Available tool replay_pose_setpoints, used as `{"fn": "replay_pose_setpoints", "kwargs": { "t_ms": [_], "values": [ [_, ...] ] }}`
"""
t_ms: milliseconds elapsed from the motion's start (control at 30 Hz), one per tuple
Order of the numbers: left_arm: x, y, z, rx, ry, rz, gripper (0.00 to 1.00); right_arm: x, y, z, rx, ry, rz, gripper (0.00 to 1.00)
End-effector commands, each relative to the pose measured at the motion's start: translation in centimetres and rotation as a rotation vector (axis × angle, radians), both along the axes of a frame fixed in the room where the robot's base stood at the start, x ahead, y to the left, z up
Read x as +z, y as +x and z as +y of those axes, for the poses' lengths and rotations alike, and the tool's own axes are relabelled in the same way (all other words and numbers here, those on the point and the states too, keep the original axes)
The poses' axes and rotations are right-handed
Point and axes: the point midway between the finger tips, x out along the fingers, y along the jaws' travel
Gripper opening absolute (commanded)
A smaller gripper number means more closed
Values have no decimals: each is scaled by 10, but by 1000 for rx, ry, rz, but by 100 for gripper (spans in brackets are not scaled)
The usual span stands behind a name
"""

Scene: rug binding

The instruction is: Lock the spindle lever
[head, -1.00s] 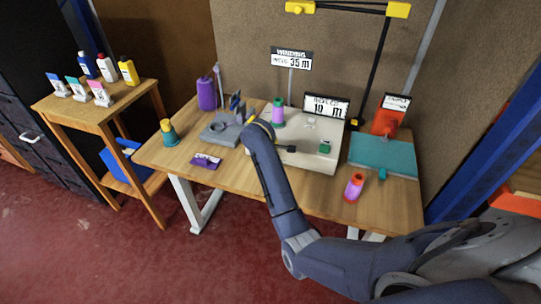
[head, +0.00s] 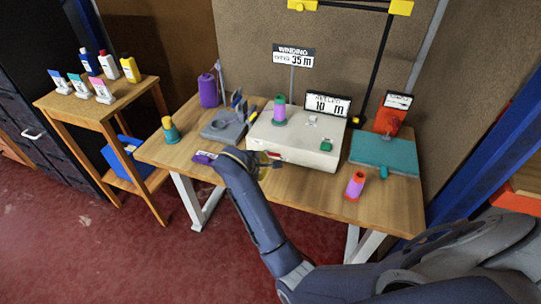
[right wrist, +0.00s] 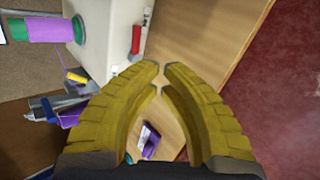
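A white machine box (head: 300,145) stands on the table, with a purple and green spool (head: 279,111) on top. A small red lever-like part (head: 273,155) is at its front left; it also shows in the right wrist view as a red bar (right wrist: 136,39) beside the box's side. I cannot tell its lock position. My right gripper (right wrist: 161,68) has yellow fingers with tips almost together and nothing between them. It is in front of the box, near the red part but apart from it in the wrist view. My left gripper is not in view.
A grey tool holder (head: 226,130) and a purple card (head: 204,158) lie left of the box. A teal board (head: 385,153) and a red-purple spool (head: 355,185) are at the right. A side table (head: 95,98) holds bottles. Table front between card and spool is mostly clear.

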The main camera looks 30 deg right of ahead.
Motion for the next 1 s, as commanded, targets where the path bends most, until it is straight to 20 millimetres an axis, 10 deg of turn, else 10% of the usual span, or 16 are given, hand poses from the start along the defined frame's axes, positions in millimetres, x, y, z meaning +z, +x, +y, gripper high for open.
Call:
{"fn": "replay_pose_setpoints", "kwargs": {
  "t_ms": [367, 1000],
  "values": [
    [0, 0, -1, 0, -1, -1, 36, 30, 0, 18, -27, -128, -181, 0],
    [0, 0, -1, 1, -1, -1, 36, -25, 52, -47, -31, -125, -182, 0]
  ]
}}
